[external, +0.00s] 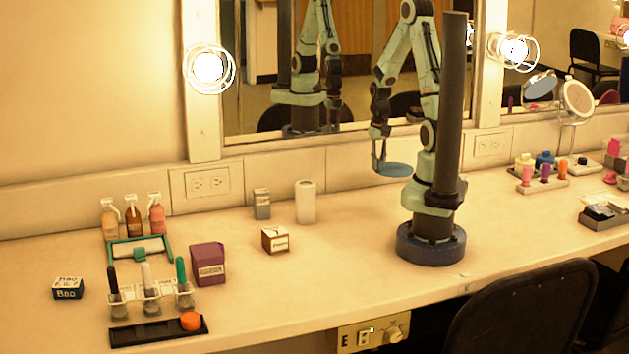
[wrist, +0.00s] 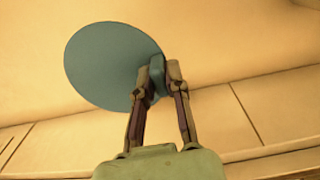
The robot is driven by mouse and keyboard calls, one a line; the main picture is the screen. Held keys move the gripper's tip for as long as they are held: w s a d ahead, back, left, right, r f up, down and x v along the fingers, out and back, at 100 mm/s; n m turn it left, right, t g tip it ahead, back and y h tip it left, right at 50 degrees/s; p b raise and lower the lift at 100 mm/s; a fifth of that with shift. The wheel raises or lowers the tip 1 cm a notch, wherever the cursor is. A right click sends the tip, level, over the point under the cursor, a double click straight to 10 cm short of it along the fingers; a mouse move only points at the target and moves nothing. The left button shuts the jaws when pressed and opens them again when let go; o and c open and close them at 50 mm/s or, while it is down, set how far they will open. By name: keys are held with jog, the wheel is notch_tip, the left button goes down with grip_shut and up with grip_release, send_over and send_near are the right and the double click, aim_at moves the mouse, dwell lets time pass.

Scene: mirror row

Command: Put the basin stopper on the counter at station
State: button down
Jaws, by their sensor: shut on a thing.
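The basin stopper (external: 396,170) is a flat blue-grey disc. It is held in the air above the counter (external: 340,260), near the back wall and to the left of my base. My gripper (external: 378,162) is shut on a raised part at the disc's edge. In the wrist view, the round disc (wrist: 105,65) extends up and left from my gripper (wrist: 158,78), whose two fingers close on a small blue-grey tab at its rim. No marked station can be made out for certain.
A white cup (external: 306,202), a grey box (external: 262,204) and a brown-and-white box (external: 275,239) stand left of my base. Farther left are a purple box (external: 208,264), several bottles (external: 133,217) and a dark tray (external: 150,333). The mirror (external: 260,70) stands behind. The front-middle counter is clear.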

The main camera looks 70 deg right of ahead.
aim_at(377, 205)
jog(key=shift+f, duration=4.7)
jog(key=c, duration=1.1)
grip_release()
jog(key=shift+f, duration=0.1)
jog(key=shift+c, duration=0.2)
